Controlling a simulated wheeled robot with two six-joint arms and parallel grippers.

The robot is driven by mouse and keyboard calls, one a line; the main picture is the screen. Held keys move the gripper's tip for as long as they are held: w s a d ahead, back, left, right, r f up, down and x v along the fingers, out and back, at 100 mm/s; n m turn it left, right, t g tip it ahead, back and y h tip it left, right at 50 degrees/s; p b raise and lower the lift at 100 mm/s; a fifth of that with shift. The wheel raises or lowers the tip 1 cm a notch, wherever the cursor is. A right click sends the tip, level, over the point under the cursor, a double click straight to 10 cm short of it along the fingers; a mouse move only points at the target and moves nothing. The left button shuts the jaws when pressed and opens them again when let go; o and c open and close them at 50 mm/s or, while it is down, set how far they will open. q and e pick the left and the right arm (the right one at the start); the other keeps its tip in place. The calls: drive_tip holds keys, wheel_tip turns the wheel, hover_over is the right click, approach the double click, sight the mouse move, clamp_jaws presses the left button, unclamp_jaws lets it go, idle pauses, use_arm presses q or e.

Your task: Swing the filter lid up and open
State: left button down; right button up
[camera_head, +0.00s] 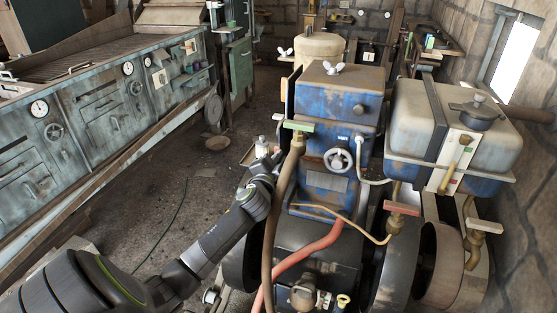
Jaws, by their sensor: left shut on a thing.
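The blue filter box (338,108) stands upright on top of the engine, right of centre. Its flat lid (345,78) lies level on top and looks closed, with a pale wing nut (333,68) on it. My left gripper (268,154) is left of the engine, lower than the lid and apart from it. It is shut on a small pale part (262,146) at its fingertips; what this is I cannot tell. My right gripper is not in view.
A brown hose (285,190) with a green-handled fitting (299,126) runs beside my left gripper. A pale tank (455,120) stands right of the box. A tan cylinder (320,46) stands behind it. Workbench cabinets (110,110) line the left; the floor (170,190) between is mostly open.

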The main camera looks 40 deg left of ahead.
use_arm(q)
drive_tip(key=c, duration=1.5)
unclamp_jaws()
drive_tip(key=b+v, duration=0.3)
drive_tip(key=v, duration=1.4)
drive_tip(key=shift+s+b, duration=0.25)
drive_tip(key=shift+b, duration=0.15)
